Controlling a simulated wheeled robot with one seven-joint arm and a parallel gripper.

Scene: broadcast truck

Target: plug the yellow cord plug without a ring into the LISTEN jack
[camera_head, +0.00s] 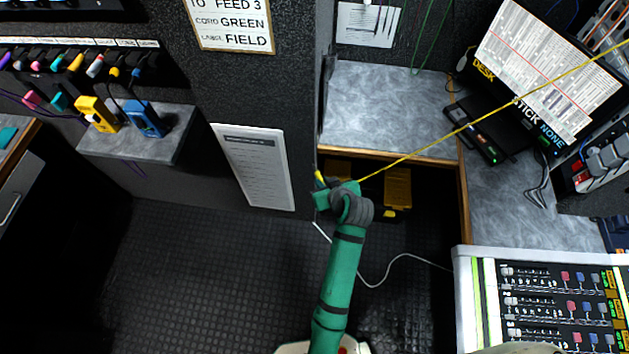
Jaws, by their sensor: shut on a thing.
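My green arm rises from the bottom middle, and my gripper (322,190) is at its end, in front of the dark wall's edge. It is shut on a yellow plug (319,177), of which only a small part shows. A taut yellow cord (470,124) runs from behind my gripper up to the right edge of the picture. Whether the plug has a ring is hidden or too small to tell. I cannot make out a jack labelled LISTEN.
Several coloured plugs (75,62) sit along a labelled strip at upper left. Yellow (97,114) and blue (146,118) devices stand on a grey shelf (170,150). A monitor (545,75) and a mixing console (545,300) are at right. A white cable crosses the floor.

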